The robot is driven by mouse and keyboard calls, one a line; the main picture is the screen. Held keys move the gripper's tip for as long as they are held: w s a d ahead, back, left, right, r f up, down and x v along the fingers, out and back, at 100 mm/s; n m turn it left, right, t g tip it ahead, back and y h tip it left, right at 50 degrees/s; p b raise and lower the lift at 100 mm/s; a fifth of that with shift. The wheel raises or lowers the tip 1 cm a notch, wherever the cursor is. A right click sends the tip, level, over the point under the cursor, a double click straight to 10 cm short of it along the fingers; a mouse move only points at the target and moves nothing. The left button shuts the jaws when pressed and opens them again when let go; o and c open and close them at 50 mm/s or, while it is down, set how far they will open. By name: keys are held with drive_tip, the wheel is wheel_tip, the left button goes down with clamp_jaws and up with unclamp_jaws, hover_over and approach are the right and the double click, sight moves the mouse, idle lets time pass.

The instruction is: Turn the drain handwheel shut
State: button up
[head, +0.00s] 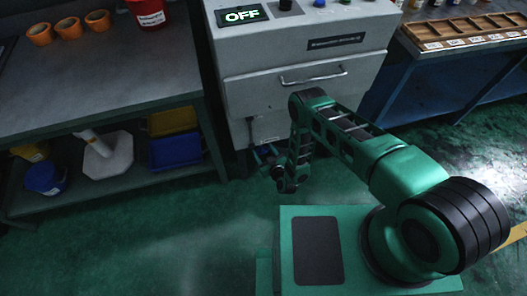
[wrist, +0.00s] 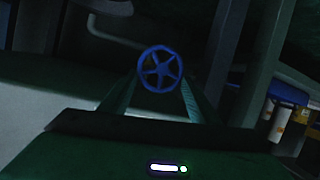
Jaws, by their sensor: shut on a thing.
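The drain handwheel (wrist: 160,69) is a small blue spoked wheel, seen nearly face-on in the middle of the wrist view. My gripper (wrist: 161,88) reaches toward it, one finger on either side, and is shut on the wheel. The exact contact at the rim is dark and hard to make out. In the head view my arm reaches down in front of the grey machine (head: 300,55), and a bit of blue shows low beside the arm's end. Most of the wheel and the fingers are hidden there.
The machine's display (head: 243,15) reads OFF, and a drawer handle (head: 313,76) sits above the arm's end. A workbench (head: 110,75) stands at left, with blue and yellow bins on its lower shelf. A blue-sided bench (head: 440,85) stands at right. The green floor at front left is clear.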

drive_tip(key=shift+w+d+f+m+t+y, duration=0.1)
drive_tip(key=shift+d+f+m+t+y, duration=0.15)
drive_tip(key=shift+m+y, duration=0.8)
drive_tip(key=shift+w+d+f+m+y, duration=0.1)
drive_tip(key=shift+d+m+y, duration=0.3)
drive_tip(key=shift+m, duration=1.3)
drive_tip(key=shift+d+f+m+t+y, duration=0.25)
drive_tip(key=shift+m+y, duration=0.4)
drive_tip(key=shift+m, duration=0.7)
drive_tip(key=shift+d, duration=0.1)
drive_tip(key=o, duration=0.8)
drive_tip(key=shift+o, duration=0.2)
